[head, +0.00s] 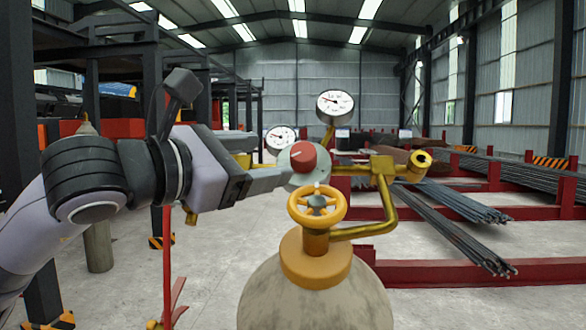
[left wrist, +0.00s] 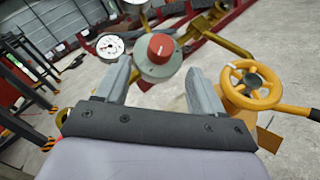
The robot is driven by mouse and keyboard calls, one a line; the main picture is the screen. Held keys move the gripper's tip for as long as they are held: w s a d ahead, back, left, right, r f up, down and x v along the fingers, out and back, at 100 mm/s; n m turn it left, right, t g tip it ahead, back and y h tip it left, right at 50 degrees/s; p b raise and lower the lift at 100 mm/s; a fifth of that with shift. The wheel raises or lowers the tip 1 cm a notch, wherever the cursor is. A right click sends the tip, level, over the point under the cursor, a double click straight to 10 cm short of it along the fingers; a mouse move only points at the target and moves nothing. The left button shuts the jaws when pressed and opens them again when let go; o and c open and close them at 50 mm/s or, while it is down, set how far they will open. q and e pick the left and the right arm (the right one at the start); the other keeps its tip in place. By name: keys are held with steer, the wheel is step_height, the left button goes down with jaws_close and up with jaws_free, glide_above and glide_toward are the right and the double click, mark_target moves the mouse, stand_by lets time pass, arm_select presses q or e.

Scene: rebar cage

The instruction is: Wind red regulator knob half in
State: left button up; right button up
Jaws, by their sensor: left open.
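The red regulator knob (head: 303,156) sits on a round grey regulator body above the gas cylinder (head: 315,296), with a pale pointer line on its face. In the left wrist view the knob (left wrist: 160,47) lies beyond and between the fingertips. My left gripper (head: 285,176) reaches in from the left, its fingers ending close to the knob and overlapping the regulator's edge. In the wrist view the two grey fingers (left wrist: 158,75) stand wide apart with nothing between them. Whether a finger touches the regulator body, I cannot tell. My right gripper is not in view.
A yellow valve handwheel (head: 317,205) is just below the knob, and it is right of the fingers in the wrist view. Two gauges, an upper one (head: 335,104) and a left one (head: 281,138), flank the knob. A brass pipe (head: 385,200) runs right. Rebar racks stand behind.

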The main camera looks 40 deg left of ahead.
mark_target(296, 155)
arm_select(q)
steer(key=w, duration=0.2)
steer(key=w+p, duration=0.2)
steer(key=w, duration=0.1)
steer(key=shift+w+d+r, duration=0.1)
steer(key=shift+w+d, duration=0.25)
steer(key=shift+d, duration=0.05)
steer(key=shift+w, duration=0.6)
steer(key=c, duration=1.1)
